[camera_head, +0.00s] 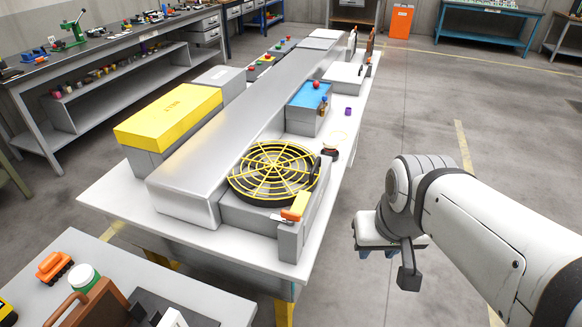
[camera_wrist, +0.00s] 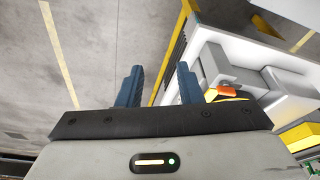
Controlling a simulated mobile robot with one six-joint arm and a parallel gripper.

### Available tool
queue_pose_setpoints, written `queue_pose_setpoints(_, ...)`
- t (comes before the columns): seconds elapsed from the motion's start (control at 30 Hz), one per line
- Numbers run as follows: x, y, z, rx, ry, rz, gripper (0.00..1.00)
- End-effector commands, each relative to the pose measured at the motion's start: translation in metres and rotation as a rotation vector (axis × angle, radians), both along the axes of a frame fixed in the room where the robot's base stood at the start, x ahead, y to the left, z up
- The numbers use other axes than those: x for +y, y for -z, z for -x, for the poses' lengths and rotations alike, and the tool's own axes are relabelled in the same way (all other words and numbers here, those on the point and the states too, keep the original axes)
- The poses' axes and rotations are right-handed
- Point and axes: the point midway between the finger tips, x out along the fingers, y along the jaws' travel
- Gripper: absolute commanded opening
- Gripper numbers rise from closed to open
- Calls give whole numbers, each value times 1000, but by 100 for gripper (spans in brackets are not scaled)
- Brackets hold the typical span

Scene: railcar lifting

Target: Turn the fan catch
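The fan (camera_head: 274,172) has a round yellow wire guard over a dark ring and sits in a grey housing on the white bench. The fan catch (camera_head: 297,208), a small yellow and orange lever, lies on the block at the housing's front corner. Its orange part also shows in the wrist view (camera_wrist: 228,90), right of the fingers, with the fan partly hidden. In the head view my gripper hangs right of the bench, clear of the catch.
A long grey metal housing (camera_head: 240,110) runs along the bench behind the fan. A yellow-topped box (camera_head: 168,115) and a blue-topped box (camera_head: 309,95) stand beside it. A separate table (camera_head: 200,290) is at the lower left. The floor (camera_head: 440,110) right of the bench is open.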

Motion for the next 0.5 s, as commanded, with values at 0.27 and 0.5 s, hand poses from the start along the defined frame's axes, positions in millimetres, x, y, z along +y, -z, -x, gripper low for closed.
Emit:
queue_pose_setpoints(0.27, 28, -14, -43, 107, -231, 72, 33)
queue_pose_setpoints(0.5, 75, -16, -116, 287, -612, 201, 33)
